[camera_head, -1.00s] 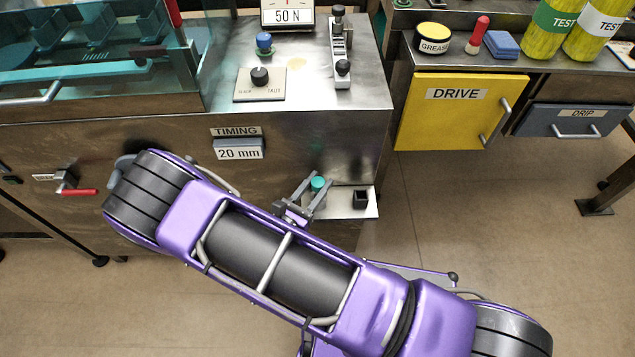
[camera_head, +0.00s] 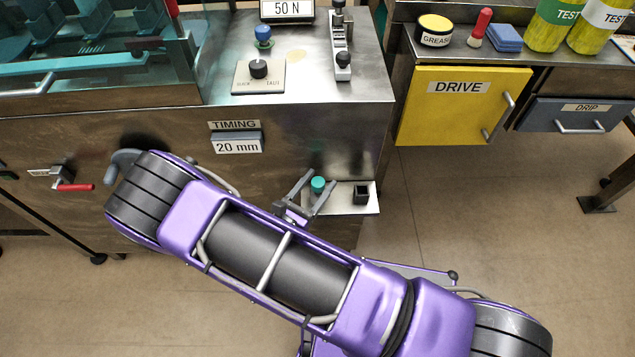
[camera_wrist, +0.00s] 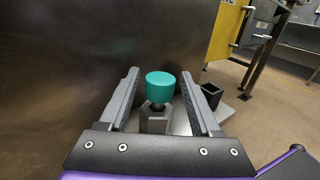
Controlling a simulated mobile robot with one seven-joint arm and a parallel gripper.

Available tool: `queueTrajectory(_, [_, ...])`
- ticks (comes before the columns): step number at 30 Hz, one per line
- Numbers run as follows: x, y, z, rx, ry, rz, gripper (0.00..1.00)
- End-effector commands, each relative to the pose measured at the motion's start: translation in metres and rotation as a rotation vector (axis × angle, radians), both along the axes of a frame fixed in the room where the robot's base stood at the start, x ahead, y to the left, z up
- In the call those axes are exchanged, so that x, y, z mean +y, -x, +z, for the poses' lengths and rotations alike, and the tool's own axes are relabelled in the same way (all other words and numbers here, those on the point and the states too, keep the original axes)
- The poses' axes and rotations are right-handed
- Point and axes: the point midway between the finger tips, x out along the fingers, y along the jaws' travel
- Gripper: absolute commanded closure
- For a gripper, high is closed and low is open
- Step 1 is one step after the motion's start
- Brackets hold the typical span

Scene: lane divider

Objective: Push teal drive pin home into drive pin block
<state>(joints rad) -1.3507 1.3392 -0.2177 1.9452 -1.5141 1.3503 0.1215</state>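The teal drive pin (camera_head: 318,184) stands upright with its round teal head up; it also shows in the wrist view (camera_wrist: 160,86). Below the head, a dark shank shows above a grey block, the drive pin block (camera_wrist: 157,119). How deep the shank sits cannot be told. My gripper (camera_head: 315,187) is open around the pin. In the wrist view (camera_wrist: 163,92) its two grey fingers stand on either side of the teal head, with a clear gap on both sides.
The block stands on a small metal shelf (camera_head: 350,207) on the machine's side. A dark square open socket (camera_head: 361,193) is to its right. The machine's steel wall (camera_wrist: 60,60) rises close behind. Floor is free below.

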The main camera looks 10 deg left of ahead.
Motion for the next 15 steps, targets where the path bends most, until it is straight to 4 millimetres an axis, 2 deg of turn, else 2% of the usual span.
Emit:
queueTrajectory(11, [0.001,0.002,0.000,0.001,0.000,0.001,0.24])
queueTrajectory(15, [0.006,0.014,0.000,0.001,-0.001,0.002,0.24])
